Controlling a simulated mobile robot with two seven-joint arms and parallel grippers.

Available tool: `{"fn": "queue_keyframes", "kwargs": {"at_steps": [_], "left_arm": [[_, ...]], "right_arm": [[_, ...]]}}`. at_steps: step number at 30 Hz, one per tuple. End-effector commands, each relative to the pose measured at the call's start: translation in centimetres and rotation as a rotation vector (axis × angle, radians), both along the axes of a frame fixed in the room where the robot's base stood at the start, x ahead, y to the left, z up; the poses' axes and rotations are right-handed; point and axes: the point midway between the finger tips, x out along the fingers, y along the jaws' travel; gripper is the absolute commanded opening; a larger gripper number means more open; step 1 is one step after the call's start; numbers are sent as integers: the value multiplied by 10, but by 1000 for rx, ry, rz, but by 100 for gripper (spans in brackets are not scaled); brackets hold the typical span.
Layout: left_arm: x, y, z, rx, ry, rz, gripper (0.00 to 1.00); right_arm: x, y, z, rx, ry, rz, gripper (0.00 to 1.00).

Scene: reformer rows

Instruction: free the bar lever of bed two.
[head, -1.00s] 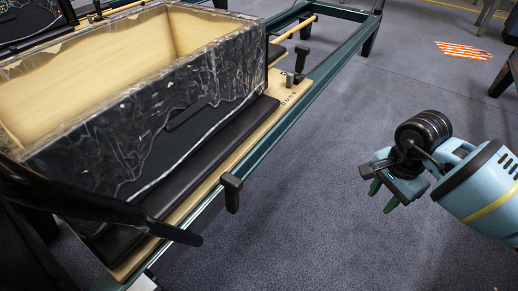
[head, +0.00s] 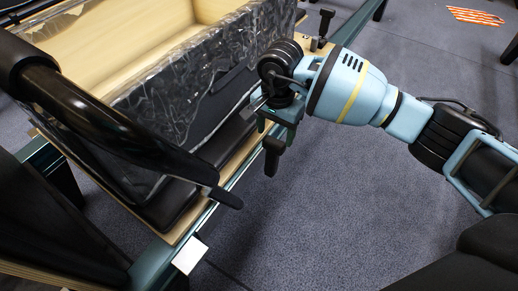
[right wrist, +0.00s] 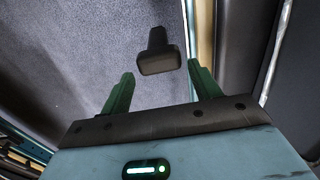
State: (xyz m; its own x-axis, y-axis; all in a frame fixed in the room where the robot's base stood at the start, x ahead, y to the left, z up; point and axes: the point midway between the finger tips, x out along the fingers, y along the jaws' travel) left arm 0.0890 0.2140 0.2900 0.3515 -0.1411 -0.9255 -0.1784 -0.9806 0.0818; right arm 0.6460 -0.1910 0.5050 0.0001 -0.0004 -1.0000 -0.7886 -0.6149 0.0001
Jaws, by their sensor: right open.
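A short black lever (head: 272,157) with a block-shaped head sits at the green side rail (head: 335,55) of the bed. In the right wrist view, the lever (right wrist: 157,58) stands over the floor, ahead of the fingers and roughly between them. My right gripper (head: 279,118) is just above the lever in the head view. Its green fingers in the right wrist view (right wrist: 160,80) are spread apart with nothing between them. The fingers do not touch the lever there. A thick black bar (head: 110,125) crosses the near end of the bed, with a thin tip (head: 225,197). My left gripper is out of view.
A wooden box wrapped in clear plastic (head: 165,100) lies on the black padded carriage (head: 180,205). A black upright post (head: 325,22) stands farther along the bed's edge. A white plate (head: 190,256) is at the near rail. Grey floor to the right is clear, with an orange-striped patch (head: 475,16).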

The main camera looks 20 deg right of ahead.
Motion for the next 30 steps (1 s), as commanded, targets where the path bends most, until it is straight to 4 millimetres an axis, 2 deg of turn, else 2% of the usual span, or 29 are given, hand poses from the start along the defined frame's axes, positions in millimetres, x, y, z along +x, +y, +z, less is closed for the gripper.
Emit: {"fn": "queue_keyframes", "kwargs": {"at_steps": [1, 3, 8, 19, 29, 30], "left_arm": [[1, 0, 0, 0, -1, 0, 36], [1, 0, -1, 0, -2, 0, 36], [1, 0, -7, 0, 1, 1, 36], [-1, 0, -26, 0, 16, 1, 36], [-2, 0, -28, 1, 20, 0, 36], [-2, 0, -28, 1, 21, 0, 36]], "right_arm": [[0, 0, -1, 0, 0, 0, 69], [0, 0, -5, 0, 1, 0, 76], [0, 0, -21, 1, 3, 0, 76], [0, 0, -73, 0, 2, 0, 76], [0, 0, -78, 1, -1, 0, 76], [0, 0, -78, 1, -1, 0, 74]]}}
